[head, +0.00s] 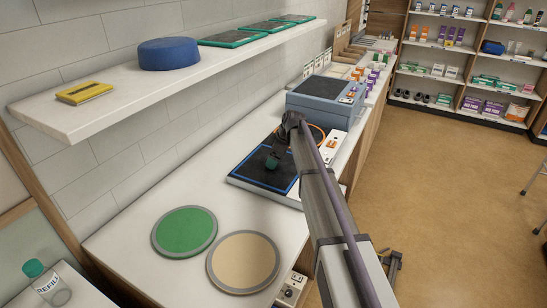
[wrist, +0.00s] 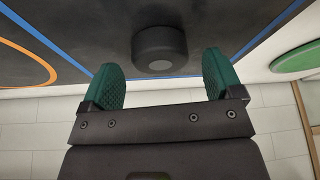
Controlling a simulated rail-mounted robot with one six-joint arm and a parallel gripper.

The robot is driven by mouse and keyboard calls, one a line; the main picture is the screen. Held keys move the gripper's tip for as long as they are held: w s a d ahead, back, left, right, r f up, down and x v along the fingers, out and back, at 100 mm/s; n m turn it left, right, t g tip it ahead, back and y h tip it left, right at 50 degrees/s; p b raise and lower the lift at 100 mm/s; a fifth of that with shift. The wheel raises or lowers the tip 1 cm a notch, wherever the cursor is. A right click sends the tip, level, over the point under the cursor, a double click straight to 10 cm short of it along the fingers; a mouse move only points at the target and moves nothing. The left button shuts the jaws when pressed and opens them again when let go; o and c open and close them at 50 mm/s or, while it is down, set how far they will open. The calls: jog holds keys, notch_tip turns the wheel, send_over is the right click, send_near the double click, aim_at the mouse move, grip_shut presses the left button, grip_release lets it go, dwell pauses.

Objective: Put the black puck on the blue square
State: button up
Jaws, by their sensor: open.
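My gripper (head: 272,162) is low over a black board (head: 242,165) on the counter. The blue square (head: 262,192) is an outline on the board's near part, and its lines (wrist: 40,52) also show in the wrist view. In the wrist view, the black puck (wrist: 160,42) is on the board between two blue lines, apparently inside the square. The open green fingers (wrist: 160,64) point toward it, with their tips to either side of its near edge and gaps between. In the head view I cannot make out the puck against the dark board and gripper.
An orange ring (head: 318,130) is on the board's far part, by a grey-blue box (head: 326,100). Green (head: 184,232) and beige (head: 243,262) discs lie on the near counter. A shelf (head: 120,100) with a blue round object (head: 168,54) overhangs the left.

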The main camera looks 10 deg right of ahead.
jog(key=p+v, duration=0.9)
jog(key=v, duration=0.2)
jog(key=s+a+f+m+g+h+b, duration=0.1)
jog(key=s+m, duration=0.5)
jog(key=s, duration=1.2)
jog(key=s+a+f+m+g+h+b, duration=0.1)
jog(key=s+m, duration=0.5)
jog(key=s, duration=1.3)
notch_tip(320, 180, down, 2)
jog(key=a+h+b, duration=0.1)
jog(key=a, duration=0.1)
jog(key=shift+a+h, duration=0.3)
jog(key=shift+h, duration=0.1)
